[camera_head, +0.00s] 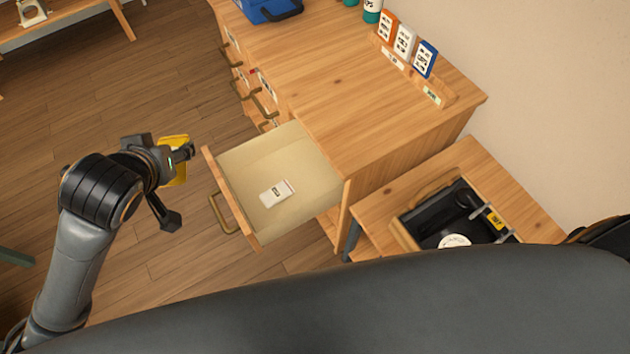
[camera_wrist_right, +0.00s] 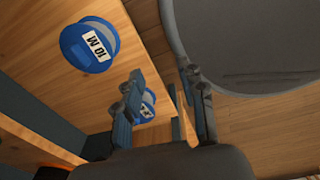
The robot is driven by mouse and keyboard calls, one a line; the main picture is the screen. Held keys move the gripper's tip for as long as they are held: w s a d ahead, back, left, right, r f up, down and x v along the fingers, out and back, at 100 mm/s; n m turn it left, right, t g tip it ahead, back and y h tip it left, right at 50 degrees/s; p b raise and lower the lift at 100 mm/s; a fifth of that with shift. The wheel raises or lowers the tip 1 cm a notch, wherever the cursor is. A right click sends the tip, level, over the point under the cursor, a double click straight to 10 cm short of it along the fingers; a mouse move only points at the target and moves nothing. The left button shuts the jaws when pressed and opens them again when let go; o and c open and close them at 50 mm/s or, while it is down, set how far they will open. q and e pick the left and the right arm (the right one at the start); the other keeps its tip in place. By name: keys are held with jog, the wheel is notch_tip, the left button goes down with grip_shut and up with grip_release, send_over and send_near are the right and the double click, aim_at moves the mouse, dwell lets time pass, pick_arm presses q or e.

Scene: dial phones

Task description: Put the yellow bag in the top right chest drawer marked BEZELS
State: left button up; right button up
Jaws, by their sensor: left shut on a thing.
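In the head view my left gripper (camera_head: 172,172) is shut on the yellow bag (camera_head: 180,173), which shows partly behind the fingers. The gripper holds it off the left side of an open chest drawer (camera_head: 282,147), apart from it. The drawer is pulled well out at the near end of the wooden chest and holds a white packet (camera_head: 277,193) with a dark label. The drawer's marking cannot be read from here. My right gripper (camera_wrist_right: 163,75) shows in the right wrist view, its fingers apart with nothing seen between them.
A side table with a black tray (camera_head: 415,215) stands at the right. Blue reels (camera_wrist_right: 88,46) lie on wood in the right wrist view.

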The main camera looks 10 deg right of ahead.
pick_arm(q)
jog(key=s+d+f+m+g+h+b, duration=0.1)
jog(key=s+d+f+m+h+b, duration=0.15)
jog(key=s+d+f, duration=0.4)
jog(key=s+d+f+m+h+b, duration=0.15)
jog(key=s+d+f+b, duration=0.25)
jog(key=d+f, duration=0.55)
jog(key=w+f+b, duration=0.1)
jog(key=w+f, duration=1.2)
jog(key=f, duration=0.2)
jog(key=shift+w+f+y, duration=0.25)
jog(key=shift+f+y, duration=0.05)
jog(key=shift+f, duration=0.05)
pick_arm(e)
notch_tip(320, 180, down, 8)
jog(key=w+a, duration=0.1)
jog(key=a, duration=0.1)
jog(key=shift+w+f, duration=0.2)
